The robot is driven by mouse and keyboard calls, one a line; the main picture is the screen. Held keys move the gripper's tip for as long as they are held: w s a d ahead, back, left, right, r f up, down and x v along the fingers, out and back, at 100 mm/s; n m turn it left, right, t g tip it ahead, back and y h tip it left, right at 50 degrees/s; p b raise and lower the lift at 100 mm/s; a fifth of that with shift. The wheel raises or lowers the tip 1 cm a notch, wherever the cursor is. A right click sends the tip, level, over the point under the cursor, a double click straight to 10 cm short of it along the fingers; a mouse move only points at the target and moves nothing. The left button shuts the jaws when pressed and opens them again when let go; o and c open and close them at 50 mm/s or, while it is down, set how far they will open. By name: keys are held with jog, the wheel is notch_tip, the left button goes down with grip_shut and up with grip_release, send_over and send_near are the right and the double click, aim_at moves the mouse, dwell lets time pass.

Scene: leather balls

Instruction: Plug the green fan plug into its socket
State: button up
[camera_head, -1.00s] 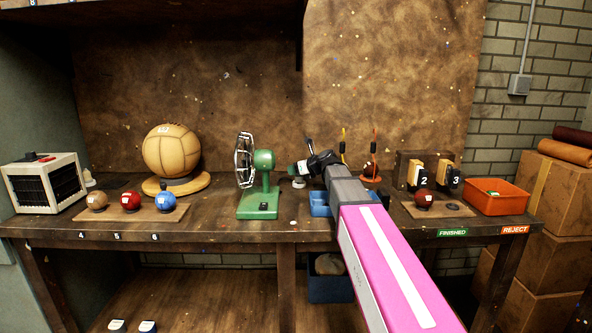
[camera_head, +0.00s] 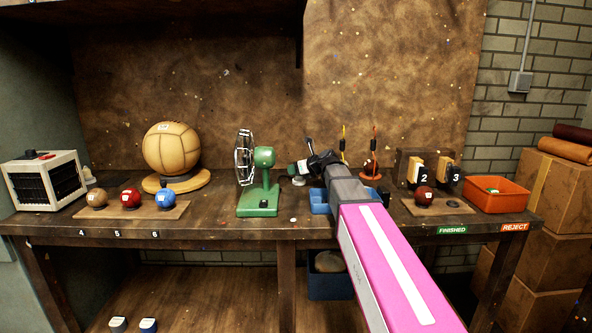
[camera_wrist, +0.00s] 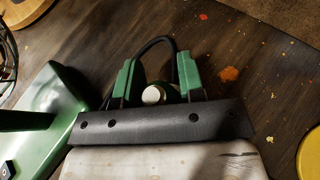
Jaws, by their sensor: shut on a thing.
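The green fan (camera_head: 258,190) stands upright on the bench, left of my gripper. My gripper (camera_head: 299,168) is low over the bench, just right of the fan. A black cable (camera_wrist: 153,42) loops up and over between the fingers. A small white round piece (camera_wrist: 152,95) shows there too. I cannot make out the socket or whether the plug touches it.
A blue tray (camera_head: 319,203) sits beside and partly behind my arm. A large tan ball (camera_head: 171,148) rests on a round wooden stand at the left. An orange bin (camera_head: 497,197) and a dark red ball (camera_head: 424,195) are at the right. The front of the bench by the fan is clear.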

jog(key=shift+f, duration=0.45)
dwell(0.6)
jog(key=o, duration=1)
jog(key=v, duration=1)
jog(key=shift+s+d+r, duration=0.15)
jog(key=shift+s+d, duration=0.1)
jog(key=shift+s, duration=0.05)
